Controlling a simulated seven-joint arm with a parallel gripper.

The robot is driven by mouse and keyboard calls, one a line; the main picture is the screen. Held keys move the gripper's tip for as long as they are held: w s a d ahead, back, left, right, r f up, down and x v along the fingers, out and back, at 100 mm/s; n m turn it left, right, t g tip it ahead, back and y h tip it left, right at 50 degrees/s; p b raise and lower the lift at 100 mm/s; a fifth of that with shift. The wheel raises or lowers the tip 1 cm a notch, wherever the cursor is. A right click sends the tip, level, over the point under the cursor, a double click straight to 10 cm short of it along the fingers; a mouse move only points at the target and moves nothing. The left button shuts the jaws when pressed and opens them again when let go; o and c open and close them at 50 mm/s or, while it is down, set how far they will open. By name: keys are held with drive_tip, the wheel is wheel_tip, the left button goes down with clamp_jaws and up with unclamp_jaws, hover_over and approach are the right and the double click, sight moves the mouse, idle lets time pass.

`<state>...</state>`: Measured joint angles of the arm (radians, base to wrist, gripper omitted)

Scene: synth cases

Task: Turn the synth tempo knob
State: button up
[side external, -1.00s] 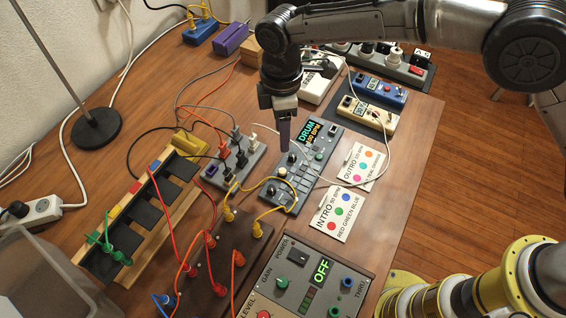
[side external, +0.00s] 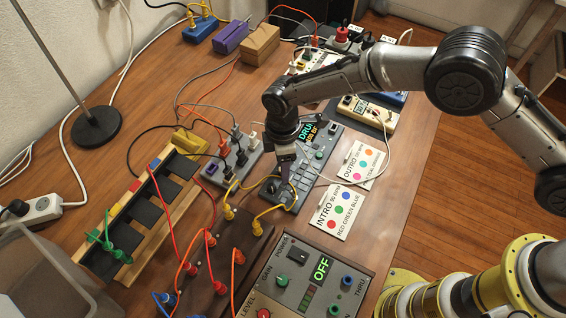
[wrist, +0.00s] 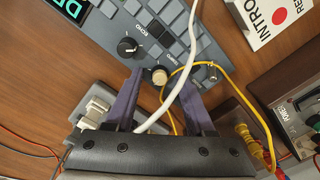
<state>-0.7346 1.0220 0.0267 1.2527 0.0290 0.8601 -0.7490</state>
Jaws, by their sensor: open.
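The grey synth (side external: 333,142) lies on the table with a lit display reading DRUM and a partly covered BPM line. In the wrist view its panel (wrist: 178,25) shows grey pads, a black knob (wrist: 127,47) and a cream knob (wrist: 160,75). I cannot read which is the tempo knob. My gripper (wrist: 161,70) is open with dark purple fingers. The cream knob appears between the fingertips; contact cannot be told. The black knob is just beyond the left finger. In the side view my gripper (side external: 286,178) is low over the synth and hides part of its knobs.
A white cable (wrist: 185,85) crosses between my fingers in the wrist view. A yellow cable (wrist: 225,72) runs close to the right finger. A patch box (side external: 232,165) stands left of the synth, INTRO (side external: 338,211) and OUTRO (side external: 362,165) cards right, a control box (side external: 330,255) in front.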

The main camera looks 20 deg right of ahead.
clamp_jaws()
drive_tip(key=shift+m, duration=0.4)
drive_tip(key=m, duration=0.5)
drive_tip(key=shift+m, duration=0.4)
drive_tip(key=m, duration=0.6)
idle(0.5)
unclamp_jaws()
drive_tip(key=shift+s, duration=0.1)
